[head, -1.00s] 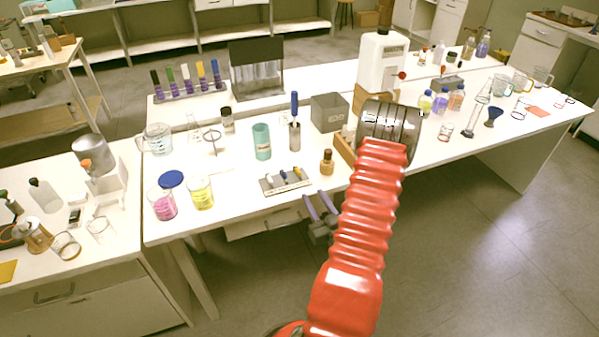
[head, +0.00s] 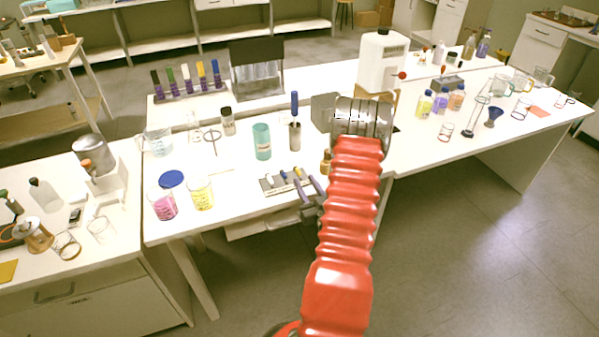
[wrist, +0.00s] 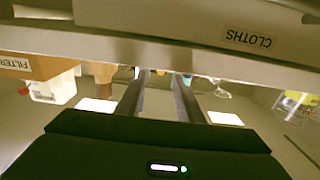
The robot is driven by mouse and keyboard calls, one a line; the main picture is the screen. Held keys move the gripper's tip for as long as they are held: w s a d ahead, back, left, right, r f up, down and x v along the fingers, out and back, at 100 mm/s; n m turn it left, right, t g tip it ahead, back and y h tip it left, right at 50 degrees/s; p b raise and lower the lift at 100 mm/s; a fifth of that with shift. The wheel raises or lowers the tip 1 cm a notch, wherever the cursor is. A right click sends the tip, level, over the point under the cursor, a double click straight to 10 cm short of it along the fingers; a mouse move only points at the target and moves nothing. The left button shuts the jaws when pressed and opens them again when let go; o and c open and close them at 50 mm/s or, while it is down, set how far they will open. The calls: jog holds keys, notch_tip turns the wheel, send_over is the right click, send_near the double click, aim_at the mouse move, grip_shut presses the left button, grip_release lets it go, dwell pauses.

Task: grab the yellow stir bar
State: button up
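The yellow stir bar (head: 298,172) is a small piece at the right end of a low grey holder (head: 267,188) near the front edge of the middle table in the head view. A white and a blue stir bar lie to its left in the holder. My gripper (head: 306,182) is in front of the holder's right part, its two purple-grey fingers partly covering it. In the wrist view, my gripper (wrist: 159,76) has its two dark fingers apart with no object visibly held between them. The stir bar cannot be made out clearly there.
A brown bottle (head: 325,163) stands right of the holder, partly behind my arm. A teal jar (head: 262,142) and a holder with a blue-handled tool (head: 294,136) stand behind. A yellow-filled beaker (head: 201,194) is at the left. A drawer labelled cloths (wrist: 250,38) shows in the wrist view.

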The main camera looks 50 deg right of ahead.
aim_at(300, 175)
jog(key=shift+x, duration=2.2)
jog(key=shift+f, duration=0.2)
grip_shut()
